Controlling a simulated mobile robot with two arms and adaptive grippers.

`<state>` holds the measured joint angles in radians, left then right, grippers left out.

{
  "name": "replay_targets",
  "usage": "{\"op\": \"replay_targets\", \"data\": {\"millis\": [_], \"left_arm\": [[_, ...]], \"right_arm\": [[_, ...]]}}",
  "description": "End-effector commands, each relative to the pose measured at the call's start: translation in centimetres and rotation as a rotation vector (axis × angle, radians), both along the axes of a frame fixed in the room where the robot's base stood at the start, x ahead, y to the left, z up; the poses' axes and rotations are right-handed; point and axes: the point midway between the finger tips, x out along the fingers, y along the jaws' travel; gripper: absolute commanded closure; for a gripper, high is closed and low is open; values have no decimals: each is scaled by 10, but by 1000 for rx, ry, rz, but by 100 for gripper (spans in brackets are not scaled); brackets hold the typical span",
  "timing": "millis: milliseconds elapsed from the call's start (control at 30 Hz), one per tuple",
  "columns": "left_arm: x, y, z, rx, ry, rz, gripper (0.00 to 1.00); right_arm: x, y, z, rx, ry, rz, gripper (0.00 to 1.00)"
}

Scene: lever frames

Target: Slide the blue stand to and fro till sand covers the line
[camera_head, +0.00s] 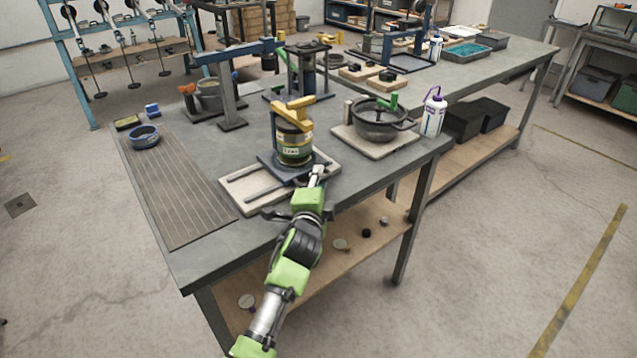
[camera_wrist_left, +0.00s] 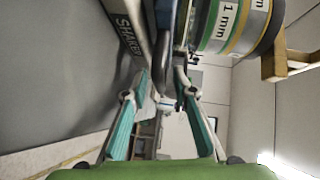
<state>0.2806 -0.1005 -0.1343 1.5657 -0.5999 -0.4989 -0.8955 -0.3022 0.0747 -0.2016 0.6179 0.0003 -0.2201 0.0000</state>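The blue stand (camera_head: 268,166) sits on a pale base with two dark rails (camera_head: 262,193) near the table's front edge. It carries a round sieve stack (camera_head: 294,147) with a yellow clamp (camera_head: 296,108) on top. My left gripper (camera_head: 318,172) is at the stand's near right side. In the left wrist view, its teal-padded fingers (camera_wrist_left: 163,75) stand apart, with a thin dark blue edge of the stand between their tips. The stack there shows a "1 mm" label (camera_wrist_left: 230,20), and the base reads "SHAKER" (camera_wrist_left: 128,35). I cannot make out sand or a line. My right gripper is not in view.
A blue-armed metal stand (camera_head: 230,95) rises behind.

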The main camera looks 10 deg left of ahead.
Motion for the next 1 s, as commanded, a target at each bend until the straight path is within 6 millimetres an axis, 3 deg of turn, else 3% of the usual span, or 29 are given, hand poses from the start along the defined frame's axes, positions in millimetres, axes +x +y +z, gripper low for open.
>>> {"op": "replay_targets", "data": {"millis": [267, 700, 1000], "left_arm": [[-25, -2, 3, 1, 0, 0, 74], [-102, -12, 15, 1, 0, -2, 74], [-118, -14, 17, 0, 0, -2, 74]], "right_arm": [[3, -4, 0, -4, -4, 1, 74], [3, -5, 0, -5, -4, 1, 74], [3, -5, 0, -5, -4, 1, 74]]}}
